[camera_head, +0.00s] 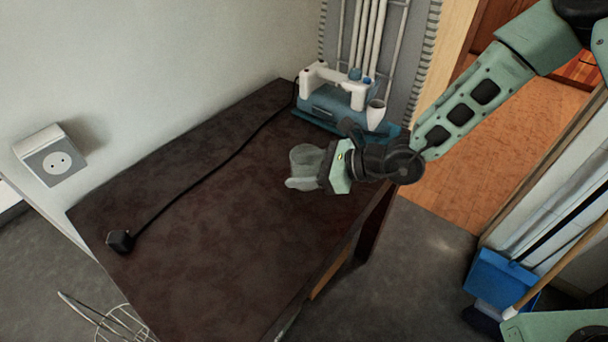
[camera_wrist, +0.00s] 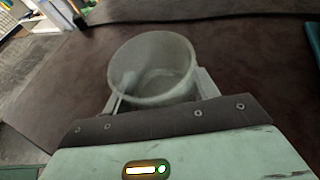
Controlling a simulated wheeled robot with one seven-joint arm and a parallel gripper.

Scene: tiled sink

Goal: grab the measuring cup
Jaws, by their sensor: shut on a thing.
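The measuring cup (camera_head: 304,161) is a clear, greyish, see-through cup above the dark brown table (camera_head: 200,245). It also shows in the wrist view (camera_wrist: 152,62), with its open round mouth towards the camera. My gripper (camera_head: 325,168) reaches in from the right and is shut on the cup. In the wrist view one finger of my gripper (camera_wrist: 160,98) shows at each side of the cup's near part. I cannot tell whether the cup's base touches the table.
A blue and white appliance (camera_head: 340,97) stands at the table's back right corner. Its black cord runs across the table to a plug (camera_head: 121,241) at the left. A wall socket (camera_head: 50,156) is at the left. A wire rack (camera_head: 112,322) and a blue dustpan (camera_head: 499,280) are off the table.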

